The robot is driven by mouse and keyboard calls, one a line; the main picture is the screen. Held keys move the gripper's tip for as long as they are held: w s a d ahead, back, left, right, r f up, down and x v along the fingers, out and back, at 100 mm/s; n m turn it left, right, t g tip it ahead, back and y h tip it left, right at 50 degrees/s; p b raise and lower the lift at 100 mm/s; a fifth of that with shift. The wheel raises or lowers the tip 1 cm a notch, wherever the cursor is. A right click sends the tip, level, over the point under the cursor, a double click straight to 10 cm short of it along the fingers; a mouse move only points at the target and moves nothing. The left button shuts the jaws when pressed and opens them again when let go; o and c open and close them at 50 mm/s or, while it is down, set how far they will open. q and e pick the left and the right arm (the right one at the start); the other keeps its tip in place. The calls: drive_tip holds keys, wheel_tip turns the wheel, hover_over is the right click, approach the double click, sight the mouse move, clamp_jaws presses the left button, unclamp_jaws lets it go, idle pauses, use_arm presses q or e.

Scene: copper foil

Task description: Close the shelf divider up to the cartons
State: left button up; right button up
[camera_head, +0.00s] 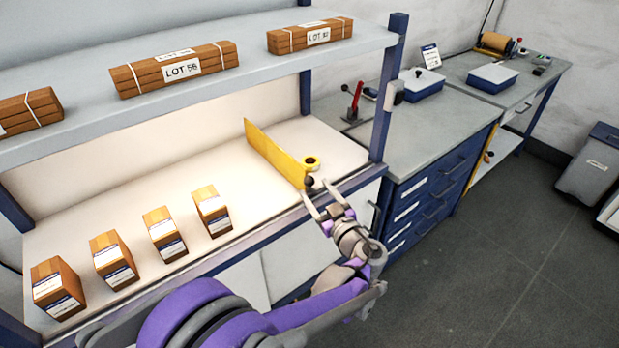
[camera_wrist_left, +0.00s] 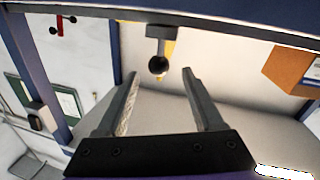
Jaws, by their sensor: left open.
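The shelf divider (camera_head: 272,152) is an upright yellow plate on the lit lower shelf, with a dark round knob (camera_head: 309,182) at its front end. Several brown cartons (camera_head: 211,210) with white labels stand in a row to its left, with a wide gap of bare shelf between. My left gripper (camera_head: 324,194) is open and empty at the shelf's front edge, close to the knob. In the left wrist view the knob (camera_wrist_left: 159,66) lies just past the fingertips (camera_wrist_left: 160,75), centred between them, and the plate is mostly hidden behind it. A carton (camera_wrist_left: 294,70) shows at the right. My right gripper is not in view.
Strapped bundles (camera_head: 172,68) lie on the upper shelf (camera_head: 232,68). A blue post (camera_head: 389,88) bounds the shelf at right, beside a blue drawer cabinet (camera_head: 437,190).

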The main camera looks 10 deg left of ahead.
sight(311, 184)
use_arm(q)
drive_tip(key=x, duration=0.5)
drive_tip(key=shift+w, duration=0.1)
clamp_jaws()
idle(1.3)
